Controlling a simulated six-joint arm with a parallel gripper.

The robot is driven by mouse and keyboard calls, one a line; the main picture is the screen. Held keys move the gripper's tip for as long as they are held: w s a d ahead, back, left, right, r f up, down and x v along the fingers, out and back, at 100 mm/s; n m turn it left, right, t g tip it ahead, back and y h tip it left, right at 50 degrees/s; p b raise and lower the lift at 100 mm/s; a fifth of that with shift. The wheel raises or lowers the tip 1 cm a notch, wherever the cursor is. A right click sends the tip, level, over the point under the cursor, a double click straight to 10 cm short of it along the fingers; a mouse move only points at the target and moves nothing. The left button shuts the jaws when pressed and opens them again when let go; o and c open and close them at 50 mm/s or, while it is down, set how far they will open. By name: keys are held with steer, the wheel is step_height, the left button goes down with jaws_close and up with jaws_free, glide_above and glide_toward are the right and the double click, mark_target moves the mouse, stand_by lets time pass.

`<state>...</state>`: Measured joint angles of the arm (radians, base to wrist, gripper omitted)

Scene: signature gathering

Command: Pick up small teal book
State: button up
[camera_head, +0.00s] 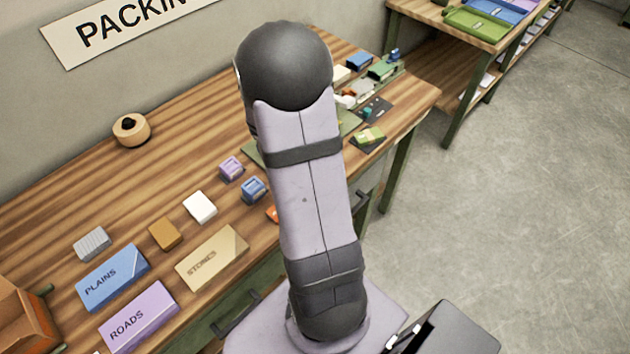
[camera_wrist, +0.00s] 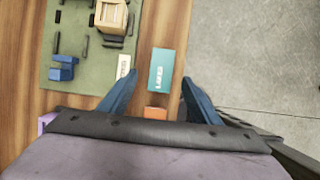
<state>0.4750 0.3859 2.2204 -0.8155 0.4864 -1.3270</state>
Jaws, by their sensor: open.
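A teal book-like block (camera_wrist: 168,68) with a pale label reading roughly "LAKES" lies flat on the wooden bench in the wrist view. It is ahead of my gripper (camera_wrist: 158,77), near the bench's right edge. My two blue fingers are spread wide with nothing held between them. The block's near end lies in the picture between the fingertips, and I cannot tell the height gap. In the head view my arm hides this part of the bench. A tiny teal object (camera_head: 367,113) sits on a dark pad there, too small to identify.
An orange block (camera_wrist: 156,113) shows between the finger bases. Left is a green mat (camera_wrist: 72,92) with a wooden crate (camera_wrist: 111,16) and a blue piece (camera_wrist: 63,69). A cream label block (camera_wrist: 123,65) lies nearby. Concrete floor (camera_wrist: 260,60) is beyond the bench edge.

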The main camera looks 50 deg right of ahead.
steer(key=shift+a+b+x, duration=0.1)
steer(key=shift+b+x, duration=0.05)
steer(key=shift+x, duration=1.25)
steer(key=shift+a+b+x, duration=0.15)
steer(key=shift+x, duration=1.2)
steer(key=shift+s+f, duration=0.1)
steer(key=shift+s, duration=0.05)
steer(key=c, duration=1.2)
